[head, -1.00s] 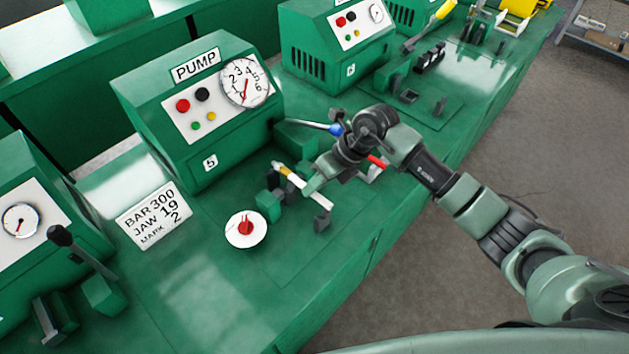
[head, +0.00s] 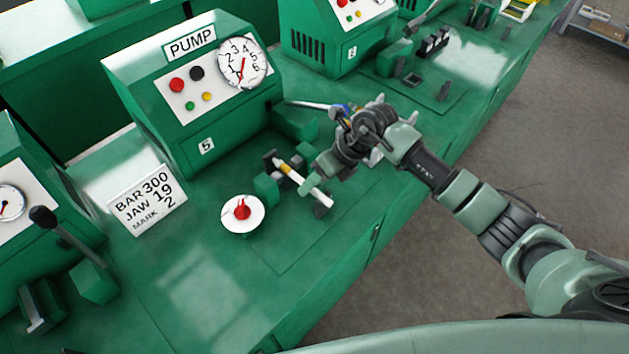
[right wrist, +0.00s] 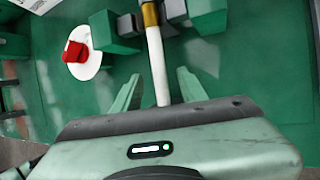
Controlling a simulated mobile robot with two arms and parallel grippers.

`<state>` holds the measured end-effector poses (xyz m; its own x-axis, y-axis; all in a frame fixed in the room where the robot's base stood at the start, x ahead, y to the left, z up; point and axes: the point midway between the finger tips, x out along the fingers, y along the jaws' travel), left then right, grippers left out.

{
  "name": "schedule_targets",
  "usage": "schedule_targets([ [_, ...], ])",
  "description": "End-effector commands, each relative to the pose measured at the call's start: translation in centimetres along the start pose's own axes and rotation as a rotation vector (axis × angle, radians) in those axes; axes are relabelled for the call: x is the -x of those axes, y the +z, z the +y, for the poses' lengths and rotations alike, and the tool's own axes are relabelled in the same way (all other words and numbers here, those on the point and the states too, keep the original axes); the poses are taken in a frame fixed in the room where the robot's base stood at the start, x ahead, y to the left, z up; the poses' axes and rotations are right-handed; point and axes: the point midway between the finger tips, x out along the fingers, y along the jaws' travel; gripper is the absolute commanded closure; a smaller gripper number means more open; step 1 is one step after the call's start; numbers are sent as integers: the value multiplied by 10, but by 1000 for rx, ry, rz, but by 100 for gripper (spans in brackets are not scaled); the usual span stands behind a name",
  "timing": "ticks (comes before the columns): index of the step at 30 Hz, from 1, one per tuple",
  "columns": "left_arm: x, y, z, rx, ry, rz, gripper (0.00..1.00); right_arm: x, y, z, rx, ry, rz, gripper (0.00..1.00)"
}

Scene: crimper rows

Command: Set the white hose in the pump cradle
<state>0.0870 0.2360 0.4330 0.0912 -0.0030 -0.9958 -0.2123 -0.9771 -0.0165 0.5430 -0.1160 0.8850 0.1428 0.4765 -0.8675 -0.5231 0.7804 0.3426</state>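The white hose (head: 315,190) with a yellow-gold band runs diagonally on the bench in front of the PUMP machine. Its banded end lies between the small green and grey blocks of the pump cradle (head: 266,188); its other end is near a dark grey block. I cannot tell whether it is fully seated. My right gripper (head: 325,182) is at the hose's near part. In the right wrist view, the hose (right wrist: 158,72) passes between the fingers of my right gripper (right wrist: 159,85), with a gap on each side. My left gripper is not in view.
A white disc with a red knob (head: 242,213) stands left of the cradle. The PUMP machine (head: 190,90) stands behind, a BAR 300 sign (head: 147,200) to its left. A blue-banded tool (head: 322,106) lies behind my right wrist.

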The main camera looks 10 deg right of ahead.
Motion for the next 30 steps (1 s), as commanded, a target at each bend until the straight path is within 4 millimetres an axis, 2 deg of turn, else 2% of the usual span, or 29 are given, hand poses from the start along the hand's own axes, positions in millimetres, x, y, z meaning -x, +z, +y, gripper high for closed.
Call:
schedule_targets([
  [10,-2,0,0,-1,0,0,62,4,0,-1,0,-2,-1,59],
  [22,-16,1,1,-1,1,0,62,64,0,-2,1,-2,-2,59],
  [25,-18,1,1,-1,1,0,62,74,0,-1,1,-2,-1,59],
  [30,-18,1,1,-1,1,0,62,78,0,0,0,1,0,59],
])
